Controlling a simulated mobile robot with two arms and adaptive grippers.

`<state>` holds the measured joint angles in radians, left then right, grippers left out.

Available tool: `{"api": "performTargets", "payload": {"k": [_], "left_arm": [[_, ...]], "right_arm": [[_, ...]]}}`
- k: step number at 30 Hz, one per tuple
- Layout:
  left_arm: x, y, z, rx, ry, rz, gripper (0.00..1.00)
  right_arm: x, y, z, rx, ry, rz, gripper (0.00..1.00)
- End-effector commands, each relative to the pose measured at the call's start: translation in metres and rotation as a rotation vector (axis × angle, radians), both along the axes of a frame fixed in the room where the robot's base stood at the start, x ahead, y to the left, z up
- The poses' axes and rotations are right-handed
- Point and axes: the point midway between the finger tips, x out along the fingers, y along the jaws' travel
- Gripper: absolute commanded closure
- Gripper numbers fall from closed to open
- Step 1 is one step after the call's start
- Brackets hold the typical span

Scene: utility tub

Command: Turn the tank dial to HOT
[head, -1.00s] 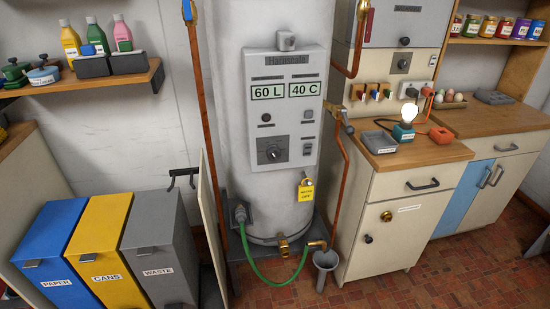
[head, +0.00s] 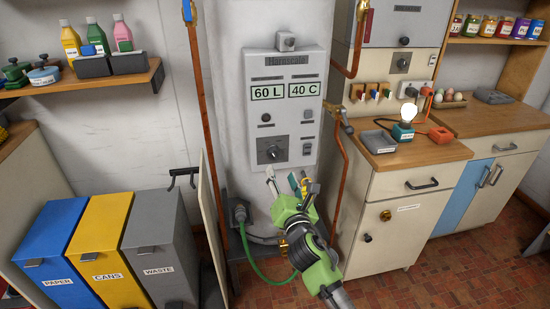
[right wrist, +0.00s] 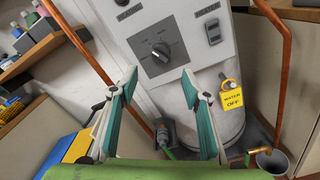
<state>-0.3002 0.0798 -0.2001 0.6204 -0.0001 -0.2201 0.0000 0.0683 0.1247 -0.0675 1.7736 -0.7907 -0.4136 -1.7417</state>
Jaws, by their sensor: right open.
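The tank dial (head: 271,153) is a dark round knob on a dark square plate, low on the grey control panel of the white tank (head: 225,90). In the right wrist view the dial (right wrist: 161,53) shows with small marks around it, too small to read. My right gripper (head: 282,178) is open and empty, just below the dial and in front of the tank. In the right wrist view its two teal-lined fingers (right wrist: 162,88) stand wide apart, with the dial beyond and between them. My left gripper is not in view.
A yellow padlock-like tag reading "WATER OFF" (right wrist: 231,95) hangs right of the dial. A copper pipe (head: 202,100) runs at the tank's left, and a copper pipe with a valve (head: 342,120) at its right. Bins (head: 157,240) stand left, a cabinet (head: 405,215) right.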

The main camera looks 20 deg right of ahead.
Motion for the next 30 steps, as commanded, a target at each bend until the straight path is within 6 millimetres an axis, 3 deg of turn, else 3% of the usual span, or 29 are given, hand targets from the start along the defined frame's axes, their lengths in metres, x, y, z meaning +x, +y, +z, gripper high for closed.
{"api": "performTargets", "payload": {"k": [6,15,29,30], "left_arm": [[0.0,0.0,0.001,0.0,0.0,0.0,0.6],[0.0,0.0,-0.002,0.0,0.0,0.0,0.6],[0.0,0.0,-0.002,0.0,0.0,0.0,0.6],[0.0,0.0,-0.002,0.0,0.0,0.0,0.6]], "right_arm": [[0.047,-0.01,0.001,0.005,-0.001,0.0,0.57],[0.089,-0.02,-0.001,0.005,0.001,0.001,0.57],[0.098,-0.022,-0.001,0.004,0.001,0.002,0.57],[0.098,-0.022,-0.001,0.004,0.001,0.002,0.67]]}}
